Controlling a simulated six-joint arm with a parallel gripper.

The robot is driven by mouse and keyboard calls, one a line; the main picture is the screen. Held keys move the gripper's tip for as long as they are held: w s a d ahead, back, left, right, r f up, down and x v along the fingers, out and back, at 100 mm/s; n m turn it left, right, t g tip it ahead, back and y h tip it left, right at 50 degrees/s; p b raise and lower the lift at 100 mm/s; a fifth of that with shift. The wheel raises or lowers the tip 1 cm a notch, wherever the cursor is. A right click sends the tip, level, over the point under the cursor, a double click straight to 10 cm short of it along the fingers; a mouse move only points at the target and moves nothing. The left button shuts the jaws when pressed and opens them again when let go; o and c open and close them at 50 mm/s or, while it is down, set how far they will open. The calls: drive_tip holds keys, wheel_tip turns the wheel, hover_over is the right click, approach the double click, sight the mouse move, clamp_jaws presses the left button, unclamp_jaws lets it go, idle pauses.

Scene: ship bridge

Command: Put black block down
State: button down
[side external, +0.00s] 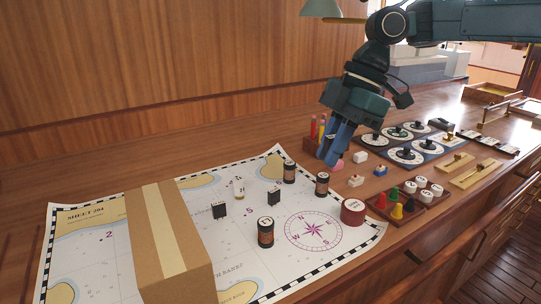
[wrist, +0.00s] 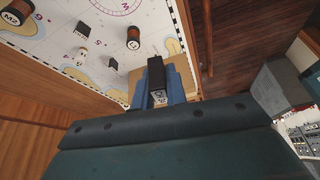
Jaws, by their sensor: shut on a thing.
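My gripper (side external: 333,152) hangs above the table near the right back part of the chart, fingers pointing down. In the wrist view my gripper (wrist: 157,88) is shut on a black block (wrist: 156,74) with a pale, marked end face. The held block is not clearly visible in the side view, where the fingers hide it. Two other small black blocks stand on the chart, one left of centre (side external: 219,210) and one nearer the middle (side external: 274,196).
The chart (side external: 350,238) also carries black-and-copper cylinders (side external: 266,232), a small pale bottle (side external: 239,187) and a large cardboard box (side external: 168,242). A red round tin (side external: 353,212) stands at its right edge. Trays with coloured pegs (side external: 408,203) and dials (side external: 405,154) lie to the right.

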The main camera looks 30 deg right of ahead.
drive_tip(key=w+a+r+n, duration=0.1)
drive_tip(key=w+a+r, duration=0.1)
drive_tip(key=a, duration=1)
drive_tip(key=n, duration=0.1)
hover_over(180, 256)
drive_tip(key=d, duration=0.2)
drive_tip(key=shift+a+f+g, duration=0.25)
drive_tip(key=shift+f+g, duration=0.05)
drive_tip(key=shift+f, duration=0.05)
drive_tip(key=shift+f, duration=0.1)
drive_tip(key=shift+f, duration=1.85)
drive_tip(key=shift+f, duration=2)
